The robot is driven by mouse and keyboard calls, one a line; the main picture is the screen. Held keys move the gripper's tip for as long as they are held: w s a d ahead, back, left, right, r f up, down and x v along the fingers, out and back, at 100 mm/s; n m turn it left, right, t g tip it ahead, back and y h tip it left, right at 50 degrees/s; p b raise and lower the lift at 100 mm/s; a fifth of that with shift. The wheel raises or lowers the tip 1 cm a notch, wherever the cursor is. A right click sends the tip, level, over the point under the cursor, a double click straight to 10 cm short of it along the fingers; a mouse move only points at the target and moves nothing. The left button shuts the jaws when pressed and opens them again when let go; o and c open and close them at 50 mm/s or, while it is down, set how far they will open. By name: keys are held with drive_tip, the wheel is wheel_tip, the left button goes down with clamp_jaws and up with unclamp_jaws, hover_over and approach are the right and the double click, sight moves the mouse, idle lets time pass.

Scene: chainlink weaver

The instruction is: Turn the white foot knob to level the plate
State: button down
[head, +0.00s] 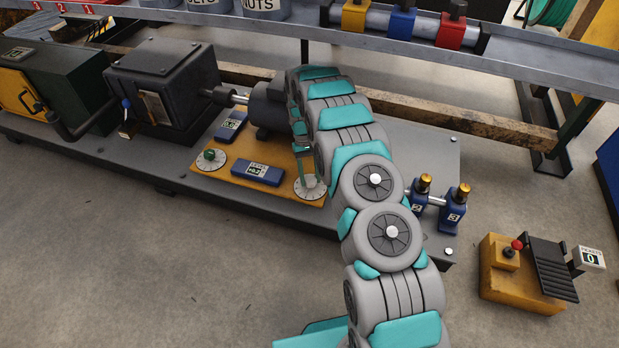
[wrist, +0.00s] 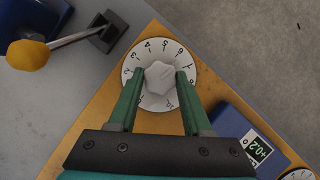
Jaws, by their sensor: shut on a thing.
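The white foot knob (wrist: 160,78) sits at the centre of a white numbered dial (wrist: 131,69) at a corner of the orange plate (wrist: 100,120). My gripper (wrist: 157,80) has its two green fingers on either side of the knob, shut on it. In the head view my gripper (head: 306,170) comes down over the plate's front right dial (head: 310,192), and my arm hides part of the plate (head: 215,178). A blue level (head: 256,173) lies on the plate; its display reads +0.2 in the wrist view (wrist: 258,150).
A dial with a green knob (head: 210,156) is at the plate's left. A second blue level (head: 231,126) lies behind. A dark motor (head: 268,108) stands on the plate. A yellow-ended lever (wrist: 28,55) is near my gripper. Blue numbered blocks (head: 454,212) stand at the right.

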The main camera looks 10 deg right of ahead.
drive_tip(key=shift+d+m+y, duration=0.1)
drive_tip(key=shift+m+y, duration=0.4)
drive_tip(key=shift+m, duration=0.6)
drive_tip(key=shift+c, duration=1.7)
unclamp_jaws()
drive_tip(key=shift+w+r, duration=0.1)
drive_tip(key=v, duration=0.7)
drive_tip(key=shift+r, duration=0.3)
